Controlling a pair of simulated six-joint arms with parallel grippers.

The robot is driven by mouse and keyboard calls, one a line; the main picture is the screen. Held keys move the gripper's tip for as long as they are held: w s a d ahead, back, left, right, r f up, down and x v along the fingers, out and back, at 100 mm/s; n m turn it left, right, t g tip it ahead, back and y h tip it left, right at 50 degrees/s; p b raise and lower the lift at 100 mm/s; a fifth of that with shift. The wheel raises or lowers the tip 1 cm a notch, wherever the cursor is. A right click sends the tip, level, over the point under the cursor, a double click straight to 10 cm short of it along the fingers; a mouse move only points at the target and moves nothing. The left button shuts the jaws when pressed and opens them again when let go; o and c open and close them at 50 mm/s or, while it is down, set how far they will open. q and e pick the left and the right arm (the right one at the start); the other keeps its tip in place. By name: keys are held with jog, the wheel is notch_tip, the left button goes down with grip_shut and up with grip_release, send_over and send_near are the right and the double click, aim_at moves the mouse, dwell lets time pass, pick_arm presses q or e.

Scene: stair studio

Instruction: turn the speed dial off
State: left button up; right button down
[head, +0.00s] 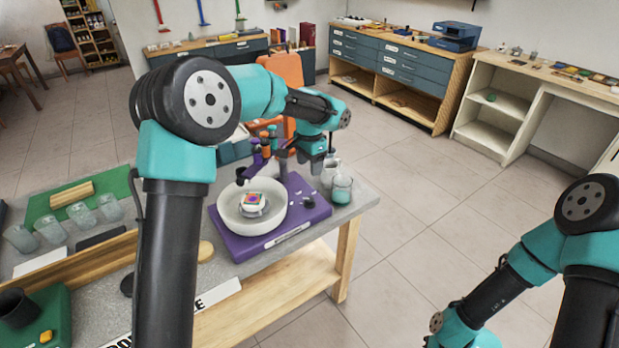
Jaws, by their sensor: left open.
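The speed dial (308,202) looks like a small dark knob on the right side of a purple machine base (250,246). Its pointer setting is too small to read. A white bowl (275,222) sits on the base with a small white piece (253,204) with a colourful top inside it. My left gripper (317,171) points down, open, above and behind the dial, apart from it. Its fingers are small and partly lost against the background. My right arm is at the lower right, and its gripper is outside the picture.
Dark and purple upright parts (257,155) rise behind the bowl. Several glasses (80,215) and a green mat (42,204) lie at the left. The floor to the right is clear.

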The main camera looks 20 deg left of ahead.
pick_arm(q)
notch_tip(320, 180, up, 4)
jog(key=shift+f, duration=0.15)
dwell(0.3)
